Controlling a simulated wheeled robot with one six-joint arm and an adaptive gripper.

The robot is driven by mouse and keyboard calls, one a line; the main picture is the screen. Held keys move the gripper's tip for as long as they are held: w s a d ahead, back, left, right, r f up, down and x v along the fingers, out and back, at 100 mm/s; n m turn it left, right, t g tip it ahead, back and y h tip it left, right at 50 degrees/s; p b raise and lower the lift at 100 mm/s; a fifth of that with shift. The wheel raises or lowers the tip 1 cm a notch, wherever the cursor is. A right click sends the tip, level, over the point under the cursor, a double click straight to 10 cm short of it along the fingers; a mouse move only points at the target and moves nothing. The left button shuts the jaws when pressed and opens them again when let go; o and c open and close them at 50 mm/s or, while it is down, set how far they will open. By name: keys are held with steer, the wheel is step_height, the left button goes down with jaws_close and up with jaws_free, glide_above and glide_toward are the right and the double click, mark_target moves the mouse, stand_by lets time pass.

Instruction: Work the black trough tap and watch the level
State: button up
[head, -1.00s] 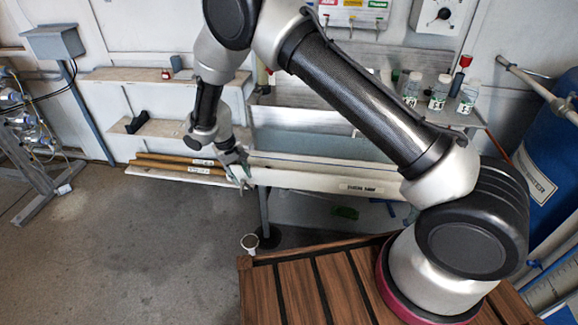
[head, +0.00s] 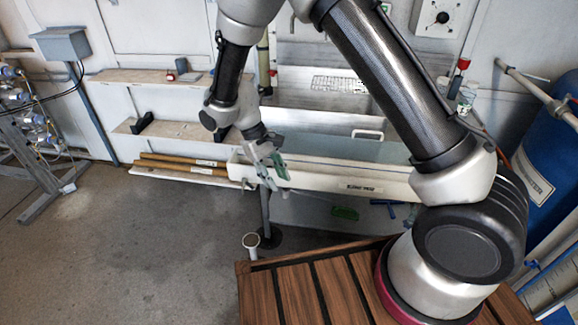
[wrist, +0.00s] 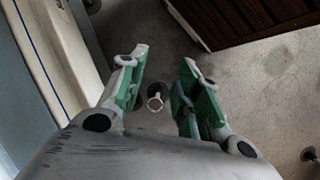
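The long white trough (head: 325,178), with a dark-lettered label, runs along the front of the wall bench in the head view. Its pale wall also shows at the left of the wrist view (wrist: 62,58). My gripper (head: 273,178) hangs at the trough's left end, in front of its front wall. In the wrist view my gripper's (wrist: 164,58) green-padded fingers are apart, with nothing between them but the floor and a small pale upright pipe farther down. I cannot make out the black tap; the gripper may hide it. The water level cannot be read.
Shelves (head: 160,130) and wooden poles (head: 180,162) lie to the left. A blue drum (head: 548,165) stands right.

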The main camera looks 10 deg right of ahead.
steer(key=s+d+r, duration=0.3)
steer(key=r, duration=0.3)
steer(key=shift+d+r+m+y, duration=0.3)
steer(key=shift+m, duration=0.1)
steer(key=shift+s, duration=0.1)
